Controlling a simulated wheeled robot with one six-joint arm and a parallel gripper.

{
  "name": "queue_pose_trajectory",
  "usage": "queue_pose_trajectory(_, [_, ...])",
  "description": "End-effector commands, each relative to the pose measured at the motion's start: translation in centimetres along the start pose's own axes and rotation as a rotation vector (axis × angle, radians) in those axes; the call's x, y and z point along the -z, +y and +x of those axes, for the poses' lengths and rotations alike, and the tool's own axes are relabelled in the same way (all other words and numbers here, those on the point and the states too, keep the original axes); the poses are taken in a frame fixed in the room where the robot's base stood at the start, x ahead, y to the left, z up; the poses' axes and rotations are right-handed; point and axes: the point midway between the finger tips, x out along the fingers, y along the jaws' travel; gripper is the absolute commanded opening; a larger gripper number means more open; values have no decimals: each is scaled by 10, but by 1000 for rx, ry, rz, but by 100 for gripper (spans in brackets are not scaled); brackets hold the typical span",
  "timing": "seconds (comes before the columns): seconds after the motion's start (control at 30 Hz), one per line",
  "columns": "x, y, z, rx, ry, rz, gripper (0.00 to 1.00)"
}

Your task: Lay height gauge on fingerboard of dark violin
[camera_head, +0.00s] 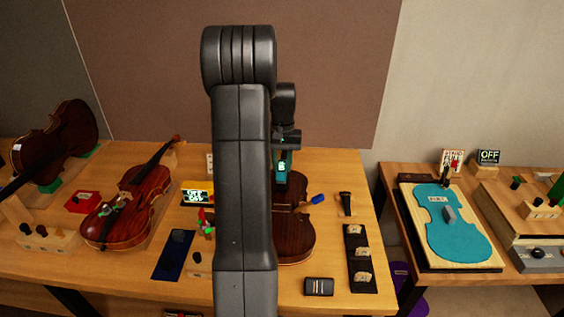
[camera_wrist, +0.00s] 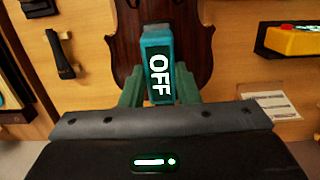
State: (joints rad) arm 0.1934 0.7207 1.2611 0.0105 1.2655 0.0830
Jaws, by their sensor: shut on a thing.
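My gripper (camera_head: 282,168) is shut on a teal block with a dark "OFF" display, the height gauge (camera_wrist: 157,67). Its two green fingers flank the block in the wrist view. The gauge also shows as a small teal piece below my wrist in the head view (camera_head: 281,182). The dark violin (camera_head: 296,240) lies on the bench, partly hidden behind my arm. Its brown body shows behind the gauge in the wrist view (camera_wrist: 195,38). The gauge appears over the violin; contact cannot be told. The fingerboard is hidden or cannot be made out.
A red-brown violin (camera_head: 128,212) lies left, near a dark blue mat (camera_head: 174,255). A yellow device (camera_head: 197,186) sits left of my arm. A black piece (camera_head: 346,203), a blue item (camera_head: 318,199) and a black strip (camera_head: 362,284) lie right. A second table holds a teal violin-shaped plate (camera_head: 455,240).

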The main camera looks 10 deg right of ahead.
Motion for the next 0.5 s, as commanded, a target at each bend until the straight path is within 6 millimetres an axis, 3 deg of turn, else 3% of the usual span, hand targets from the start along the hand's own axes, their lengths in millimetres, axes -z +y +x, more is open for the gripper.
queue_pose_trajectory(0.5, [2,0,14,0,0,0,5])
